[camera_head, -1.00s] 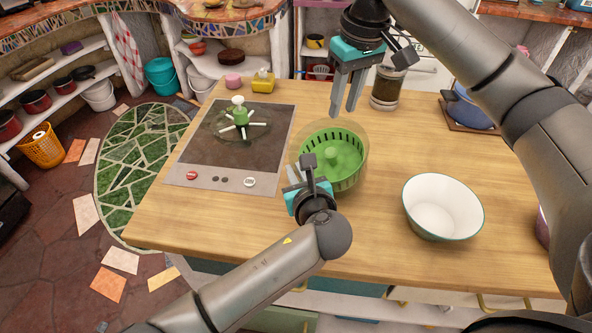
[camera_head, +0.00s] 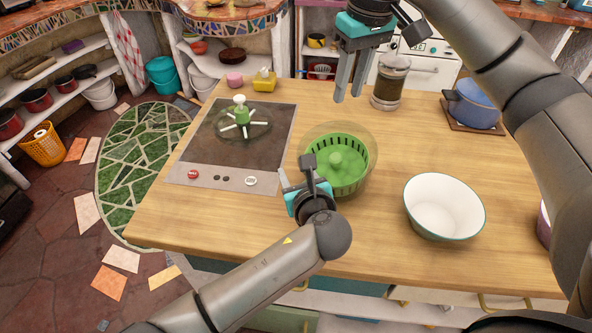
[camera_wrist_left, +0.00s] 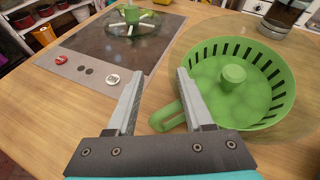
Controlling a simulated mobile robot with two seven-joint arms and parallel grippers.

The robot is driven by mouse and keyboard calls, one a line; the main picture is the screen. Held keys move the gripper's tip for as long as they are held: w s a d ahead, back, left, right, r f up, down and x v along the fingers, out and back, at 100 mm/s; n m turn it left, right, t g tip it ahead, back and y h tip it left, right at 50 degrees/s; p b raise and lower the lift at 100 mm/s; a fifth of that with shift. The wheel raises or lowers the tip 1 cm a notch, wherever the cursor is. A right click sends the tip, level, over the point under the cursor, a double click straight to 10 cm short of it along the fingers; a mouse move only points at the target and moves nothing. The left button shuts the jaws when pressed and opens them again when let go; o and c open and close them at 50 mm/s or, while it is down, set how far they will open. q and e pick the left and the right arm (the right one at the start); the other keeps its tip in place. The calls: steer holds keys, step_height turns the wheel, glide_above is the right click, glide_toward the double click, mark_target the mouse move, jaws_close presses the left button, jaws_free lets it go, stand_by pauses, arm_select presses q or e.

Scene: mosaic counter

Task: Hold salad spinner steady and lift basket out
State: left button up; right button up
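The salad spinner has a clear bowl (camera_head: 373,140) with a green slotted basket (camera_head: 346,183) inside; a central knob rises from the basket floor. My right gripper (camera_head: 347,98) is open and empty above the counter, behind the spinner. The spinner lid with green knob (camera_head: 241,114) lies on the cooktop.
A white bowl (camera_head: 443,207) stands right of the spinner. A glass jar (camera_head: 389,85) and a blue pot (camera_head: 472,105) stand toward the back. The black cooktop (camera_head: 205,150) is at the left. The wood counter (camera_head: 395,160) between spinner and white bowl is clear.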

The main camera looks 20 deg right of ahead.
arm_select(q)
steer(key=shift+a+f, duration=0.15)
steer(key=shift+f, duration=0.3)
steer(key=shift+s+r, duration=0.15)
steer(key=shift+s, duration=0.3)
steer(key=v, duration=1.1)
steer(key=shift+r, duration=0.45)
